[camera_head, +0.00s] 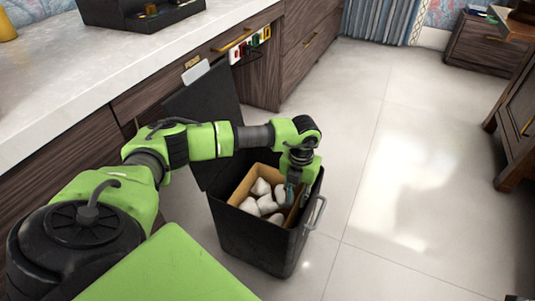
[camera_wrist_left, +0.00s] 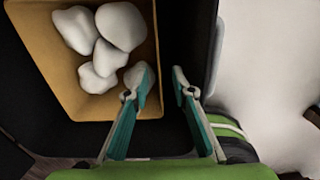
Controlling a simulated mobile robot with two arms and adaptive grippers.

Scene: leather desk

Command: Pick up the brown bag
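The brown bag (camera_head: 243,184) stands open inside a black bin (camera_head: 238,236), with several white crumpled lumps (camera_head: 267,204) in it. In the left wrist view the bag (camera_wrist_left: 42,45) fills the upper left, and the lumps (camera_wrist_left: 120,27) lie inside it. My left gripper (camera_head: 291,196) reaches down into the bin at the bag's right side. In the wrist view the left gripper (camera_wrist_left: 163,78) is open. One fingertip is over the bag's inside and the other is beyond its right wall; contact cannot be told. My right gripper is not in view.
The bin's dark lid (camera_head: 205,115) stands raised against the drawers. A metal handle (camera_head: 316,213) is on the bin's right side. A pale counter (camera_head: 80,75) runs along the left. The tiled floor (camera_head: 410,190) to the right is clear.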

